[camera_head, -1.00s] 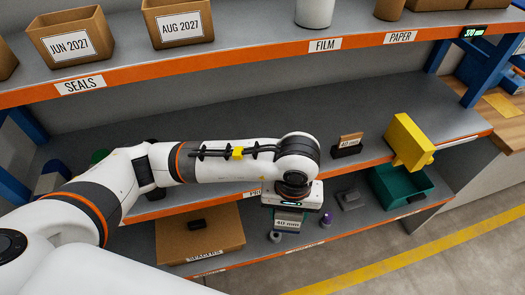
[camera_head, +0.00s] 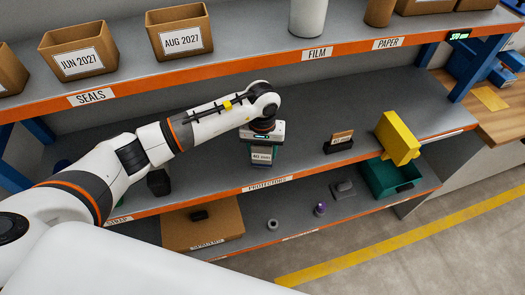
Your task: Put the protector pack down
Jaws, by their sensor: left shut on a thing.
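My left gripper (camera_head: 265,146) points down over the middle shelf (camera_head: 215,184), behind the orange edge strip marked PROTECTORS. It is shut on the protector pack (camera_head: 262,156), a dark block with a white label whose small text is hard to read. The pack is at or just above the shelf surface; I cannot tell whether it touches. The gripper hides the pack's upper part. My right gripper is not in view.
A green bin (camera_head: 392,178) and a cardboard box (camera_head: 203,223) are on the lower shelf.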

